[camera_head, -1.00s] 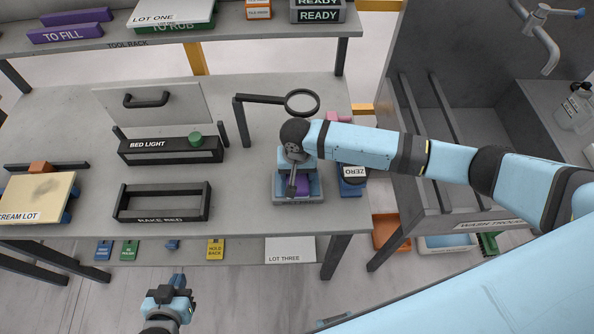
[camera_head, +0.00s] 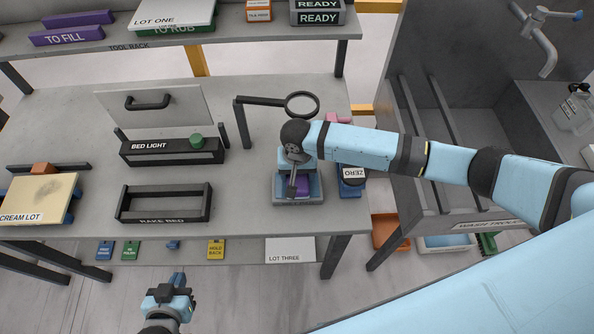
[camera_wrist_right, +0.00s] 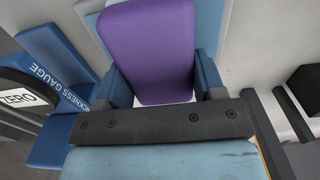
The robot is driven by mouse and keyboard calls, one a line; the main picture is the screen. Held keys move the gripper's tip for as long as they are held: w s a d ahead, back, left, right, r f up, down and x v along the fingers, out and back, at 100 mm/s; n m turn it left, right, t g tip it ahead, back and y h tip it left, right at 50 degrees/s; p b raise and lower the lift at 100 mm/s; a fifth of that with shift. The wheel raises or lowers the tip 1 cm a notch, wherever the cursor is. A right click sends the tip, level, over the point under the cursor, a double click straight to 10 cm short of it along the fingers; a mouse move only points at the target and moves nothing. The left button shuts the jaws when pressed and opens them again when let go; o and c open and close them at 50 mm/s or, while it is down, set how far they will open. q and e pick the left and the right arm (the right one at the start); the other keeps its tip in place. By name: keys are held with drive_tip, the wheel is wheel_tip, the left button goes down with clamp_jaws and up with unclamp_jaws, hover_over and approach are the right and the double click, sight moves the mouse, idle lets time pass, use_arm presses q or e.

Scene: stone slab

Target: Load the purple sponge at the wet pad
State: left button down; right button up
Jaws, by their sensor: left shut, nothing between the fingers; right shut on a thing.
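The purple sponge (camera_head: 303,187) is between the fingers of my right gripper (camera_head: 300,182), at the blue wet pad (camera_head: 316,186) in its grey tray (camera_head: 298,201). In the right wrist view the purple sponge (camera_wrist_right: 152,55) fills the space between the two blue fingers, with a light blue surface behind it. My right gripper is shut on it. I cannot tell whether the sponge touches the pad. My left gripper (camera_head: 178,283) is shut and empty, low in front of the table. My right gripper and wrist hide part of the pad.
A magnifier ring (camera_head: 301,104) on a dark arm stands just behind the pad. The blue thickness gauge (camera_head: 350,187) with its ZERO dial is close on the right. The rake bed (camera_head: 163,216) and bed light (camera_head: 171,153) are on the left. Bare table lies between.

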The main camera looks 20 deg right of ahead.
wheel_tip(320, 180, up, 2)
drive_tip(key=shift+r+p, duration=0.1)
drive_tip(key=shift+p, duration=0.65)
wheel_tip(320, 180, up, 2)
drive_tip(key=shift+r, duration=1.1)
drive_tip(key=shift+r, duration=0.1)
